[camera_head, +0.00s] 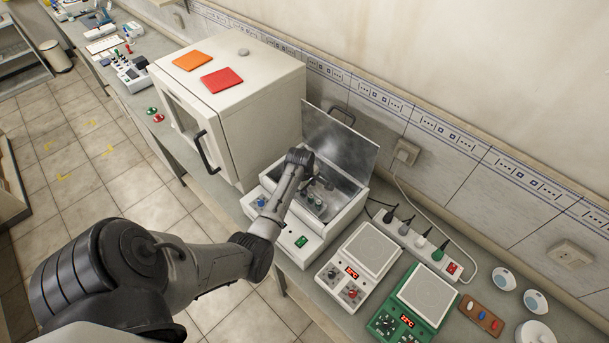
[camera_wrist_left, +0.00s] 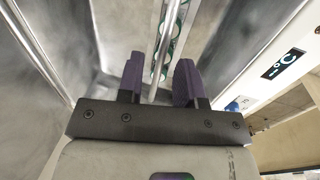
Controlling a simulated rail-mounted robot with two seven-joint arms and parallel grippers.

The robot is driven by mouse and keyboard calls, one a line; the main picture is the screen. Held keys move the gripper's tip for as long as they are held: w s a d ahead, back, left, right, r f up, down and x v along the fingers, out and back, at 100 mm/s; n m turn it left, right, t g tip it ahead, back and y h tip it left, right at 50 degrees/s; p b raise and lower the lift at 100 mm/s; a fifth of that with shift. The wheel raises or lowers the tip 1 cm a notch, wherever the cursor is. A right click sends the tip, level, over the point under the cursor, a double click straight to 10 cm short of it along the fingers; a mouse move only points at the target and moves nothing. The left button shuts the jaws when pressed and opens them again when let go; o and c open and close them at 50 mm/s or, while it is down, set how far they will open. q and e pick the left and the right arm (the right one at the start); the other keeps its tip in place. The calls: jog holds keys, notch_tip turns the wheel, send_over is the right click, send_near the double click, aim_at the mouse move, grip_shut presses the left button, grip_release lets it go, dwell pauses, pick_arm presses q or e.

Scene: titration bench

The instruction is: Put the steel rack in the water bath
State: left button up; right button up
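The water bath (camera_head: 335,222) is a white box with a steel basin; its clear lid (camera_head: 340,140) stands raised at the back. The steel rack (camera_head: 317,203) is inside the basin, partly hidden by my arm. In the left wrist view, the rack (camera_wrist_left: 171,32) shows as a metal strip with green-rimmed round openings, and a thin steel rod rises from it. My left gripper (camera_wrist_left: 160,80) is over the basin with its two purple fingers apart. The rod lies between them, with visible gaps on both sides. In the head view the fingers are too small to judge.
A white cabinet (camera_head: 225,90) stands left of the bath. Right of it are a white hot plate (camera_head: 360,262), a green hot plate (camera_head: 425,295) and a power strip (camera_head: 425,247) with plugs. The raised lid stands close behind my wrist.

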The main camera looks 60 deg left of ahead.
pick_arm(q)
notch_tip(320, 180, up, 8)
jog(key=s, duration=0.1)
jog(key=s+d+m, duration=0.7)
jog(key=d+m, duration=0.1)
jog(key=d, duration=0.3)
jog(key=s+d+r+m+t, duration=0.1)
jog(key=s+d+m, duration=0.6)
jog(key=d, duration=0.4)
jog(key=s+d+m, duration=0.8)
jog(key=d, duration=0.3)
jog(key=shift+s+d+r+m+t+h, duration=0.2)
jog(key=shift+s+m+t+h, duration=0.1)
jog(key=shift+h, duration=0.1)
jog(key=shift+w, duration=0.1)
